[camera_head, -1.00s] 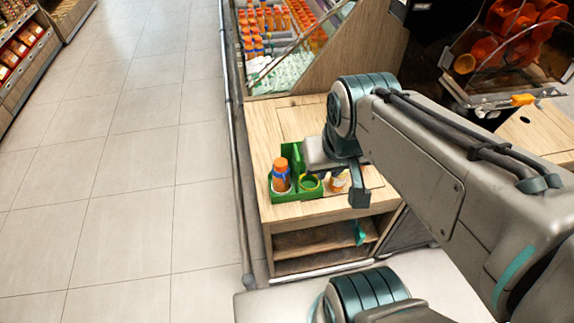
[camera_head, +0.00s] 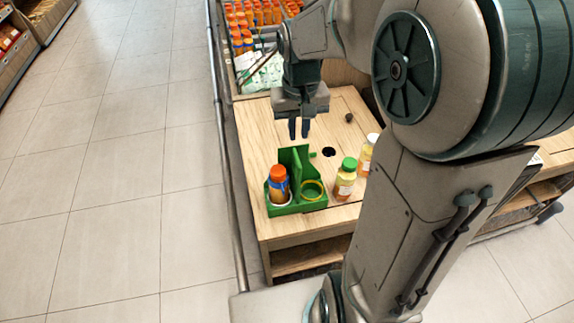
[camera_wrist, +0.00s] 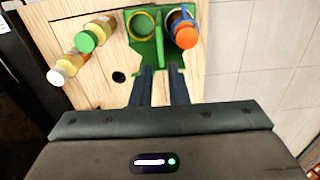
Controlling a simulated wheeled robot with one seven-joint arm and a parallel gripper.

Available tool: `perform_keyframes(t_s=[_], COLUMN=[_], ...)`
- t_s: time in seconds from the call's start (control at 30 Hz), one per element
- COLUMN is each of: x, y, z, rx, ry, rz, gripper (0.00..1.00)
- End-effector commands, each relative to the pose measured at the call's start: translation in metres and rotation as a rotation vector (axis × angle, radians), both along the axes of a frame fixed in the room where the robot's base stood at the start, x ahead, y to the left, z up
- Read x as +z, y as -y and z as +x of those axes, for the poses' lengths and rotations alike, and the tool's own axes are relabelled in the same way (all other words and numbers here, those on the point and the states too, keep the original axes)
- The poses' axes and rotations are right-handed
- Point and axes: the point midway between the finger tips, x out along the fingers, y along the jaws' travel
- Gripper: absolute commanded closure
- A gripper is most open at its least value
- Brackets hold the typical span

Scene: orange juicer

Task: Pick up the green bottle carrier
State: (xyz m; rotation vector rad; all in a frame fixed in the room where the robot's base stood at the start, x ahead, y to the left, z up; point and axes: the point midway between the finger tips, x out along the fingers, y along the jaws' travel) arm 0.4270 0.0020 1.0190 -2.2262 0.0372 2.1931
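The green bottle carrier (camera_head: 297,206) stands on the wooden counter, with an upright divider in its middle. An orange-capped bottle (camera_head: 278,184) sits in its left compartment; the right compartment, with a round green ring, looks empty. My gripper (camera_head: 299,130) points down above the counter, just behind the carrier in the head view. Its two fingers are a little apart with nothing seen between them. In the wrist view the fingertips (camera_wrist: 161,70) reach close to the carrier's (camera_wrist: 143,54) near edge and divider; I cannot tell whether they touch.
A green-capped bottle (camera_head: 345,180) and a white-capped bottle (camera_head: 367,155) stand right of the carrier. The wooden counter (camera_head: 262,135) has a dark round hole (camera_head: 329,152). A metal rail (camera_head: 228,180) runs along its left side. Shelved orange bottles (camera_head: 262,14) stand behind.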

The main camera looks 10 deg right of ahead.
Motion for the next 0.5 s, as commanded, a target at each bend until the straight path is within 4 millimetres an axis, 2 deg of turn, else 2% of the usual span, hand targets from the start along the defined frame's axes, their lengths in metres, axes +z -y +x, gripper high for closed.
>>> perform_keyframes(t_s=[0.17,0.5], x=[-0.019,-0.081], y=[-0.001,0.000], z=[0.008,0.007], rx=[0.000,0.000], ry=[-0.019,-0.020], rz=[0.007,0.006], gripper=[0.85,0.85])
